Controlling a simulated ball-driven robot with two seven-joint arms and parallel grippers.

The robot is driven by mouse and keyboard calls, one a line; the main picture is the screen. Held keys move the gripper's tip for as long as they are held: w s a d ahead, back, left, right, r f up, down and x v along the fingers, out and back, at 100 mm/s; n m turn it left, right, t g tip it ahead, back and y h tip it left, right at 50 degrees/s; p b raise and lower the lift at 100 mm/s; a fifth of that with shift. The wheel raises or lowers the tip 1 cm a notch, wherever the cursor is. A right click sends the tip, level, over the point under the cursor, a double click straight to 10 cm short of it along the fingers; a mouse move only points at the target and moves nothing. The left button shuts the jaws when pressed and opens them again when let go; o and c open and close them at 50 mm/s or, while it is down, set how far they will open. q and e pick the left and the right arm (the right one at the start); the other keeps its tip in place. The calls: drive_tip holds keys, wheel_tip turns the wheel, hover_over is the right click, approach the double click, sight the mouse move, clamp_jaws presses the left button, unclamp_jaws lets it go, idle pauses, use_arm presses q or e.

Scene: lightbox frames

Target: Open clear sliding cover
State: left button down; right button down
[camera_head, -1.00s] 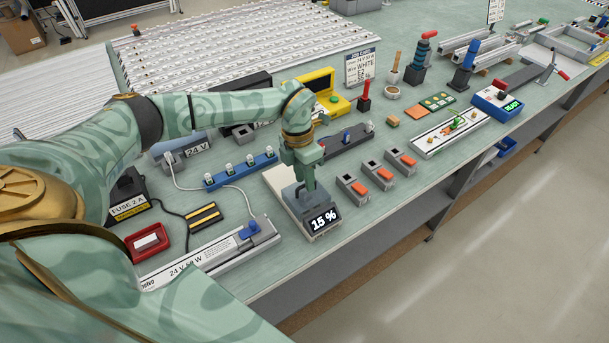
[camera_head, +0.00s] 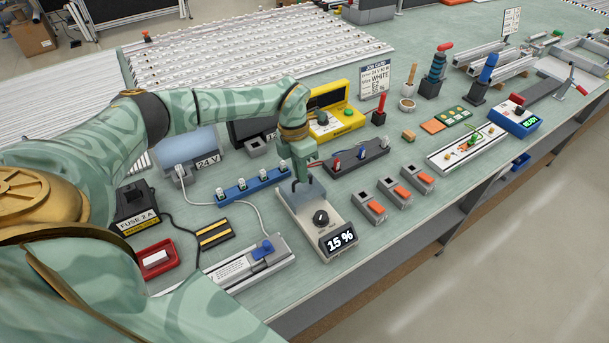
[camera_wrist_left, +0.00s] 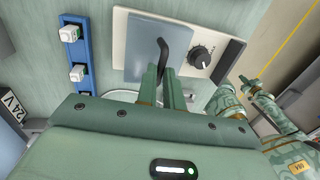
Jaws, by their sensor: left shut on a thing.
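The clear sliding cover (camera_head: 309,190) is a bluish see-through panel on a cream dimmer box (camera_head: 335,222). It lies over the far part of the box, and the black knob (camera_head: 320,217) is uncovered. The box's display (camera_head: 341,240) reads 15 %. My left gripper (camera_head: 299,177) is shut on the cover's dark handle (camera_wrist_left: 163,52), above the panel. In the left wrist view the cover (camera_wrist_left: 143,58) is beside the bare knob (camera_wrist_left: 199,57). Green parts of my other arm show at the right of that view; its jaws are not clear.
A blue strip with several white switches (camera_head: 250,187) is left of the box. Grey blocks with orange parts (camera_head: 370,206) stand to its right, and a lamp rail with a blue clamp (camera_head: 262,249) lies to its left. The bench's front edge is close by.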

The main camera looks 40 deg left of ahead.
use_arm(q)
drive_tip(key=shift+d, duration=0.15)
drive_tip(key=c, duration=1.5)
unclamp_jaws()
use_arm(e)
drive_tip(key=shift+d, duration=0.55)
use_arm(q)
drive_tip(key=shift+r, duration=0.15)
